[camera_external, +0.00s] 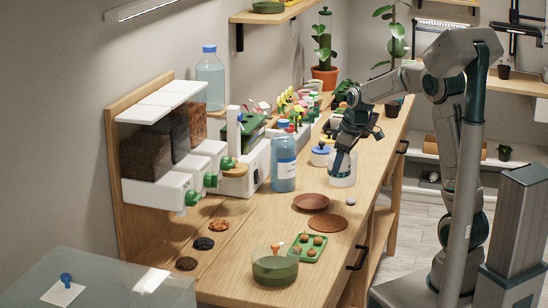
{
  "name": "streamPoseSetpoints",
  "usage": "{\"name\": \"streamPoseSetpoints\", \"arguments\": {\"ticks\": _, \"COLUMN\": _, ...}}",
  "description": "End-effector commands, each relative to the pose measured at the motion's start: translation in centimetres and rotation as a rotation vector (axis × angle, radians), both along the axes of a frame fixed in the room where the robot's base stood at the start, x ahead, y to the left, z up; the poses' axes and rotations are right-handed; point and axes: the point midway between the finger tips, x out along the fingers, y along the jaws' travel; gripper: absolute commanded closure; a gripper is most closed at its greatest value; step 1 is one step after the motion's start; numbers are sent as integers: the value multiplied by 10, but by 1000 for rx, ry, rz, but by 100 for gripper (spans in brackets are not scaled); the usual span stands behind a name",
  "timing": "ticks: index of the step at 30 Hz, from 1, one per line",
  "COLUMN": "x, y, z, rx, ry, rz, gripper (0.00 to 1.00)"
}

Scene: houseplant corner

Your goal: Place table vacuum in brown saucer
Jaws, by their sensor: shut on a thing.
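My gripper (347,150) is over the workbench, pointing down. It is shut on a white, rounded thing (342,173) that looks like the table vacuum; the gripper hides its top. I cannot tell whether it touches the bench or is just above it. The brown saucer (311,201), a shallow reddish-brown dish, lies on the bench nearer the camera and to the left of my gripper. It looks empty.
A flat brown disc (327,224) and a small grey stone-like thing (351,201) lie by the saucer. A blue bottle (283,172) stands left, a blue-lidded pot (321,155) behind. A green tray (307,248) and green bowl (275,267) are in front.

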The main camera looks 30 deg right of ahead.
Motion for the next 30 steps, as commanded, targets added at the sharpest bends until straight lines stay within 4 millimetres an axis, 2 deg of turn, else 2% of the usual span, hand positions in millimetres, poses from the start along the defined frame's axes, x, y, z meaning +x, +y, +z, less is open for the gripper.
{"name": "streamPoseSetpoints", "arguments": {"ticks": 1, "x": 3, "y": 14, "z": -7, "rx": 0, "ry": 4, "rz": 7, "gripper": 71}}
{"name": "streamPoseSetpoints", "arguments": {"ticks": 6, "x": 14, "y": 50, "z": -29, "rx": -1, "ry": 3, "rz": 4, "gripper": 71}}
{"name": "streamPoseSetpoints", "arguments": {"ticks": 12, "x": 21, "y": 75, "z": -46, "rx": -1, "ry": 2, "rz": 2, "gripper": 71}}
{"name": "streamPoseSetpoints", "arguments": {"ticks": 16, "x": 22, "y": 79, "z": -53, "rx": -1, "ry": 2, "rz": 0, "gripper": 71}}
{"name": "streamPoseSetpoints", "arguments": {"ticks": 23, "x": 22, "y": 79, "z": -85, "rx": -2, "ry": 4, "rz": -1, "gripper": 71}}
{"name": "streamPoseSetpoints", "arguments": {"ticks": 30, "x": 22, "y": 79, "z": -88, "rx": -1, "ry": -1, "rz": 1, "gripper": 71}}
